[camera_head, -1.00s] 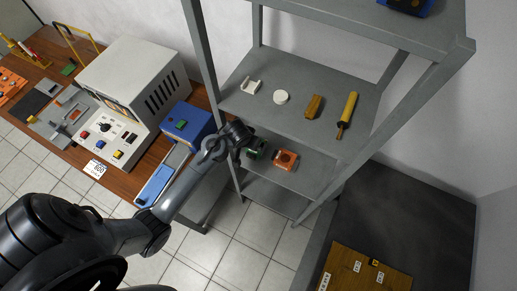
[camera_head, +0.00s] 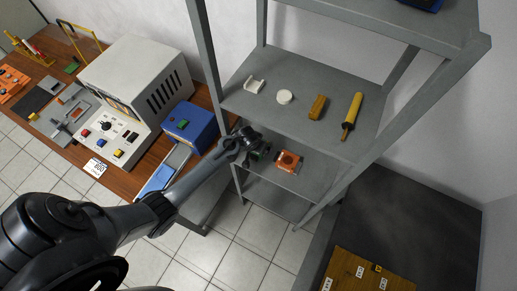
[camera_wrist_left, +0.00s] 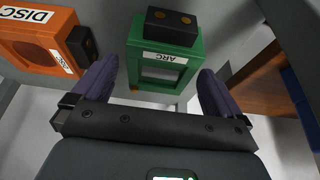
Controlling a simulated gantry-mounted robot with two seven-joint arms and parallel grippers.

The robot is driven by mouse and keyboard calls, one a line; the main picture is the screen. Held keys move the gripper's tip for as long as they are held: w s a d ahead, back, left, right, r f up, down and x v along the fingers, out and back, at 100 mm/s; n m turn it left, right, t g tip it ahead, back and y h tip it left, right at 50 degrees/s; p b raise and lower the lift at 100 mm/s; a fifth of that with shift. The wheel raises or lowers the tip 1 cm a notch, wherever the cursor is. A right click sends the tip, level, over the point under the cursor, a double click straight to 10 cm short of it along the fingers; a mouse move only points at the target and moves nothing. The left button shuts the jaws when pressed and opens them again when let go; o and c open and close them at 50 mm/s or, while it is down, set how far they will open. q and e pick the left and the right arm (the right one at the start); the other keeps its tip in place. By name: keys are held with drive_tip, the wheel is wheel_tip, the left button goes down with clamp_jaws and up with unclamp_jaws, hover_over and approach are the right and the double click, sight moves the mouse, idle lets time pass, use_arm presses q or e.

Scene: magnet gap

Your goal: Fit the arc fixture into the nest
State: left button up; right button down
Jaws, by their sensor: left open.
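The green arc fixture, labelled ARC (camera_wrist_left: 165,60), has a dark block on top and a window in its face. It sits on a lower shelf of the grey rack, and in the head view (camera_head: 264,154) it is partly hidden by my left gripper. My left gripper (camera_wrist_left: 156,76) is open, its two purple fingers on either side of the fixture's lower part; I cannot tell whether they touch it. In the head view the gripper (camera_head: 256,147) reaches into the rack. I cannot tell for certain which part is the nest; a grey device (camera_head: 72,118) lies on the bench. My right gripper is not in view.
The orange DISC fixture (camera_wrist_left: 38,40) stands close beside the arc fixture; it also shows in the head view (camera_head: 288,161). The shelf above (camera_head: 300,115) holds several small parts. A white console (camera_head: 135,85) and blue box (camera_head: 190,125) stand on the bench.

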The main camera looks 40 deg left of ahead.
use_arm(q)
drive_tip(key=shift+w+f, duration=0.1)
drive_tip(key=shift+f, duration=0.1)
drive_tip(key=shift+c, duration=0.3)
drive_tip(key=c, duration=1.4)
drive_tip(key=shift+r, duration=0.1)
drive_tip(key=shift+c, duration=0.3)
drive_tip(key=shift+r, duration=0.15)
